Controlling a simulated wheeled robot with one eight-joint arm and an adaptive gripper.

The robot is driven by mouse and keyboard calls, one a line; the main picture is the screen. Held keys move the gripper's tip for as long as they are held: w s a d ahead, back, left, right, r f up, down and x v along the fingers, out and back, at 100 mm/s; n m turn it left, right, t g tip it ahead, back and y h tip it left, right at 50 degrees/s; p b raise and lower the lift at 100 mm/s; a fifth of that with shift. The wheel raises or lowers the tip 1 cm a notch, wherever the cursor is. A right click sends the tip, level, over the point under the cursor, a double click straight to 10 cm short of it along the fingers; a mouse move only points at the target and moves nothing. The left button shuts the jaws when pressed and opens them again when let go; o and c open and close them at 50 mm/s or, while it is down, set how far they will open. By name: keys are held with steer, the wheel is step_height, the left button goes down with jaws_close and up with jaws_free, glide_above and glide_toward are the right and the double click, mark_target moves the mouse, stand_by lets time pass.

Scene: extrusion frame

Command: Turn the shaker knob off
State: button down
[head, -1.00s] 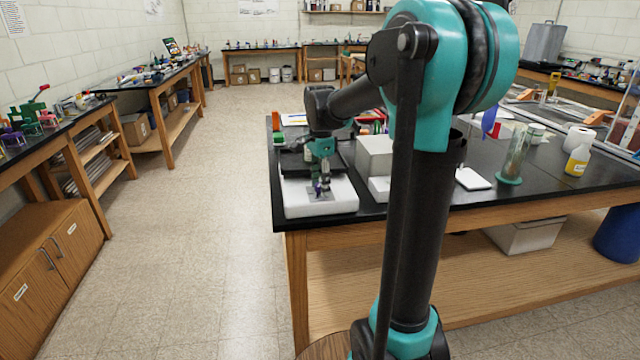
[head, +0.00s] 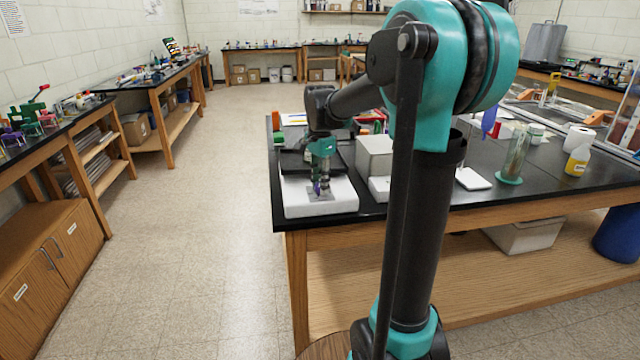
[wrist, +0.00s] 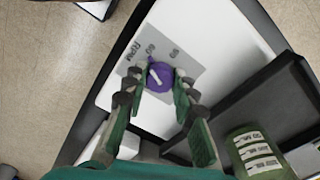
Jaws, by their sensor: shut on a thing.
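The shaker (head: 302,208) is a white box with a dark platform at the near left corner of the black bench; its white front also shows in the wrist view (wrist: 205,30). On a grey panel marked RPM (wrist: 128,62) sits a round purple knob (wrist: 161,79) with a white pointer line. The pointer slants toward the upper left in the wrist view. My gripper (head: 321,190) points down over the panel. In the wrist view its green fingers with dark pads are closed around the knob, one on each side. The finger ends partly hide the knob's edges.
The dark platform (wrist: 270,105) rises close beside my fingers and carries a green-labelled container (wrist: 258,152). A white box (head: 374,155) stands to the right of the shaker. The floor aisle (head: 190,250) to the left is clear.

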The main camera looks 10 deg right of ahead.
steer(key=n, duration=0.5)
steer(key=shift+n, duration=0.3)
steer(key=n, duration=1)
steer(key=shift+n, duration=0.4)
steer(key=n, duration=0.5)
steer(key=shift+n, duration=0.3)
steer(key=c, duration=1.2)
jaws_free()
steer(key=shift+r, duration=0.1)
step_height(320, 180, up, 12)
steer(key=shift+f, duration=0.1)
